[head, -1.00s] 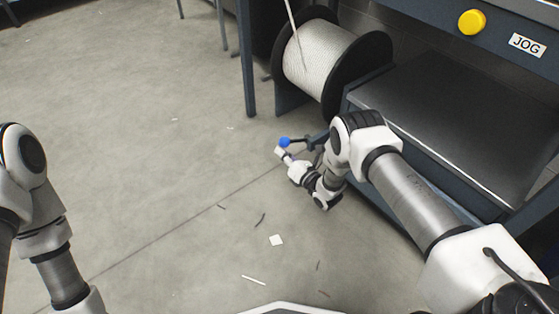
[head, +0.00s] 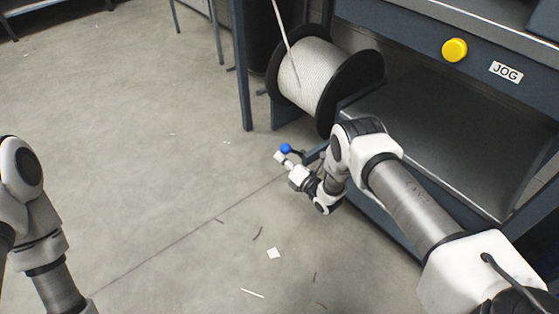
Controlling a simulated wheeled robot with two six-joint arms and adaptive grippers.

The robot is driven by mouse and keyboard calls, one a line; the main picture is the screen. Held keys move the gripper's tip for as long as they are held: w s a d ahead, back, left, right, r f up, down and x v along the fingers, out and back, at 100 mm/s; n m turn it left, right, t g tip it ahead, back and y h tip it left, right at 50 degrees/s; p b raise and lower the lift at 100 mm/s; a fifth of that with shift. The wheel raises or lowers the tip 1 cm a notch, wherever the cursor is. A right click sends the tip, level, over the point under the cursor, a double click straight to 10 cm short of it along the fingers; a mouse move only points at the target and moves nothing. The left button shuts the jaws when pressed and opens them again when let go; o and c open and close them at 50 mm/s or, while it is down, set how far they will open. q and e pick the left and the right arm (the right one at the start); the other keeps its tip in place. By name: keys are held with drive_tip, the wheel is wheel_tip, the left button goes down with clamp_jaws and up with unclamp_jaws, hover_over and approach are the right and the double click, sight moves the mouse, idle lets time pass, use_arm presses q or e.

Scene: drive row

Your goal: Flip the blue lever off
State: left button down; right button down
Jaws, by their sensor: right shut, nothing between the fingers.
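The blue lever's round blue knob (head: 286,148) sticks out to the left from the side of the blue bench, low near the floor. Its dark arm runs right toward the bench frame and is partly hidden behind my right arm. My right gripper (head: 280,157) is shut and empty, its tip just below and left of the knob. It looks very close to the knob; I cannot tell whether they touch. My left arm shows at the left edge, but its gripper is out of view.
A spool of white rope (head: 315,75) with black flanges stands behind the lever. A yellow button (head: 455,49) and a JOG label (head: 506,72) are on the bench front. A grey shelf (head: 430,150) lies under it. Open floor with small scraps is at left.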

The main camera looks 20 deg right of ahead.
sight(287, 150)
drive_tip(key=d+r+m+p, duration=0.2)
drive_tip(key=r, duration=0.1)
drive_tip(key=shift+w, duration=0.35)
drive_tip(key=shift+w+d+r+p, duration=0.25)
drive_tip(key=shift+d+r+p, duration=0.15)
drive_tip(key=shift+d, duration=0.15)
drive_tip(key=shift+w+d+r+p, duration=0.2)
drive_tip(key=shift+d+r, duration=0.1)
drive_tip(key=shift+d, duration=0.2)
drive_tip(key=shift+w+d+r+p, duration=0.15)
drive_tip(key=shift+d+r+p, duration=0.1)
drive_tip(key=shift+d, duration=0.2)
